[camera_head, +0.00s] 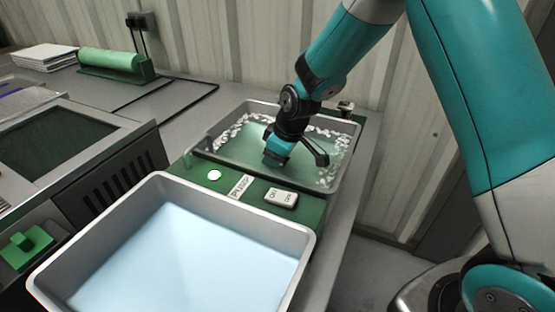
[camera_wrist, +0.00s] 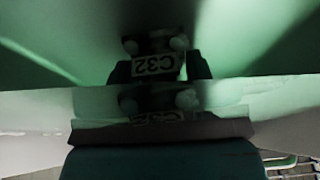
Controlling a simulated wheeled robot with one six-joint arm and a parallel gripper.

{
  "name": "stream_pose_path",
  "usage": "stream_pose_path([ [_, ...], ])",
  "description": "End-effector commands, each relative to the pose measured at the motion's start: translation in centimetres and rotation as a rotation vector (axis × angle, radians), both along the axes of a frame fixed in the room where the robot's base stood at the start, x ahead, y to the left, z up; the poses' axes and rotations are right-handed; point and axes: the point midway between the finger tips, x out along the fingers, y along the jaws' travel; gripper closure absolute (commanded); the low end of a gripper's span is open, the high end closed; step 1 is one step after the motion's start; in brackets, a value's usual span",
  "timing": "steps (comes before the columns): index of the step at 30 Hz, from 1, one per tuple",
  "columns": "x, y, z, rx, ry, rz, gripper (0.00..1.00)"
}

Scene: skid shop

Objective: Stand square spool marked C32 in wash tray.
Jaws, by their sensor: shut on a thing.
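The spool marked C32 (camera_wrist: 155,65) is in my gripper in the wrist view, between two dark fingers. Its white label reads upside down, and a mirrored copy of it shows just below. In the head view my gripper (camera_head: 298,152) points down inside the back metal tray (camera_head: 205,143), which holds greenish liquid with white foam along its edges. This tray looks like the wash tray. The spool itself cannot be made out in the head view. Whether it touches the tray floor, and how upright it is, I cannot tell.
A front tray (camera_head: 300,236) holds pale blue liquid. Between the trays is a green strip with a PUMP label (camera_head: 241,187) and a white switch (camera_head: 281,198). A green roll (camera_head: 108,60) and stacked white sheets (camera_head: 43,57) lie at the back left. A corrugated wall stands behind.

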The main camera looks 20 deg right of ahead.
Motion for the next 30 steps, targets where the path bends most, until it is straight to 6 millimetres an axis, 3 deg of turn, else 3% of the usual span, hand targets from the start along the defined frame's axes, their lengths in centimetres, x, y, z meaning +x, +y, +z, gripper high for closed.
stream_pose_path([
  [8,0.0,0.0,-0.2,0.000,-0.002,0.001,0.77],
  [9,0.0,0.0,-0.2,0.000,0.000,0.000,0.42],
  [12,0.0,0.0,-0.1,0.000,0.000,0.000,0.22],
  [23,0.0,-0.1,0.6,0.000,-0.003,-0.001,0.22],
  [30,-0.9,-1.0,5.1,0.000,-0.006,-0.001,0.22],
])
